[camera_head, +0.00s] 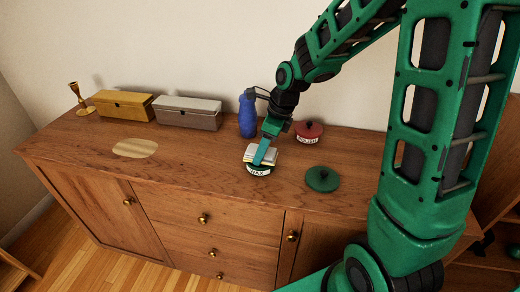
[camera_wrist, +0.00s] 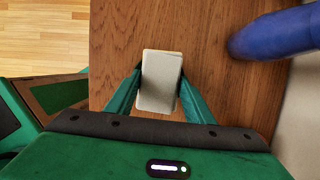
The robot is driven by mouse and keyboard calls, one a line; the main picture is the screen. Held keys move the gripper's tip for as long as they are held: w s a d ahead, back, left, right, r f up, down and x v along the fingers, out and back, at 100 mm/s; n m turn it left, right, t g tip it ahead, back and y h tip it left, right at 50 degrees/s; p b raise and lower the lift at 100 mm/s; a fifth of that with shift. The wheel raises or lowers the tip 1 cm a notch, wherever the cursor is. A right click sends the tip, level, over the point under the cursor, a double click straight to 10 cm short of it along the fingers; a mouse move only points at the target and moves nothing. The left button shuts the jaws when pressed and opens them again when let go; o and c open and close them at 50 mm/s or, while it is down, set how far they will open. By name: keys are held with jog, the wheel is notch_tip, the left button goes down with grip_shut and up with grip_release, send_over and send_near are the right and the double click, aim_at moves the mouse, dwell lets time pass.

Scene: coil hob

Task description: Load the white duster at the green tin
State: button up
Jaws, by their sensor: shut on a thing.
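The white duster (camera_head: 262,149) is a pale folded pad over the green tin (camera_head: 259,170), whose front carries a white label reading WAX. My gripper (camera_head: 264,158) reaches down from the upper right and is shut on the duster. In the wrist view the duster (camera_wrist: 161,82) stands between the two green fingers of my gripper (camera_wrist: 160,95). The tin is hidden under the duster there. I cannot tell whether the duster touches the tin. A round green lid with a knob (camera_head: 322,179) lies on the wooden top, right of the tin.
A blue bottle (camera_head: 247,116) stands behind the tin; it also shows in the wrist view (camera_wrist: 275,34). A red tin (camera_head: 308,131) is behind right. Grey (camera_head: 188,112) and yellow (camera_head: 123,105) boxes and a brass candlestick (camera_head: 80,100) stand left. The front left of the sideboard (camera_head: 195,165) is clear.

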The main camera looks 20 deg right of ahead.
jog(key=shift+r, duration=3.45)
